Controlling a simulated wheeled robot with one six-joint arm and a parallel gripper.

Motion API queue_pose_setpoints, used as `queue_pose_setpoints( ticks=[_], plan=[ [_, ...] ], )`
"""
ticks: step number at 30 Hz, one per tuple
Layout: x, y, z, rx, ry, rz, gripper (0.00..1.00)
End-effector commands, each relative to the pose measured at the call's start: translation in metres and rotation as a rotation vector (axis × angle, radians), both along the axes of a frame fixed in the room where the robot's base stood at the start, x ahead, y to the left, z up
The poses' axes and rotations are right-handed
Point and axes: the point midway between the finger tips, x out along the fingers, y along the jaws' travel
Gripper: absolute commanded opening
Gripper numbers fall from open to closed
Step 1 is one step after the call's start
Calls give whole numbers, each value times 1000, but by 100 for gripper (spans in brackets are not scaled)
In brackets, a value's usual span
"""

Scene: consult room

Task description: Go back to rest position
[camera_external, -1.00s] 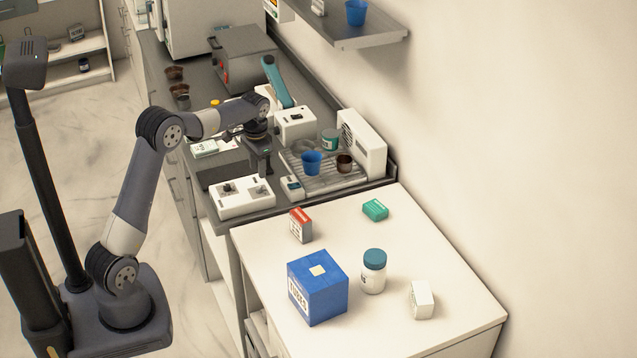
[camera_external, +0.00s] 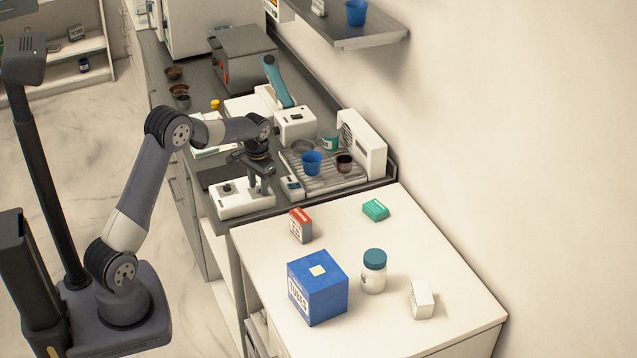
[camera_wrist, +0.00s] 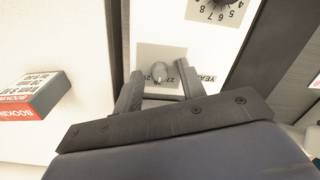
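My gripper (camera_external: 257,190) is open, pointing down over the right part of a white device with dials (camera_external: 231,208) at the counter's front end. In the wrist view my gripper (camera_wrist: 160,84) has its two fingers apart, with a small grey knob (camera_wrist: 158,71) showing between them. Numbers and the letters "YEA" are printed near the knob. I cannot tell whether the fingers touch it. A second, dark dial (camera_wrist: 214,8) on the device shows at the top. My arm is bent and reaches forward over the counter.
A small meter (camera_external: 292,186) and a drying rack with a blue cup (camera_external: 312,162) are right of my gripper. A white side table (camera_external: 420,255) carries a red-and-white box (camera_external: 300,225), blue box (camera_external: 318,288), teal-lidded bottle (camera_external: 374,271), green box (camera_external: 375,209) and white box (camera_external: 421,299).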

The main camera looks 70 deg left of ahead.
Motion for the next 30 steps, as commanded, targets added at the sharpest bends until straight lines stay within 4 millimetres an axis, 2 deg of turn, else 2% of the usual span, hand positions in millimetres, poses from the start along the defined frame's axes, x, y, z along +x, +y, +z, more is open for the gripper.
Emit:
queue_pose_setpoints(
  ticks=[20,30],
  plan=[
    [0,0,1,-1,1,558,39],
    [3,-1,68,0,-4,564,39]
  ],
)
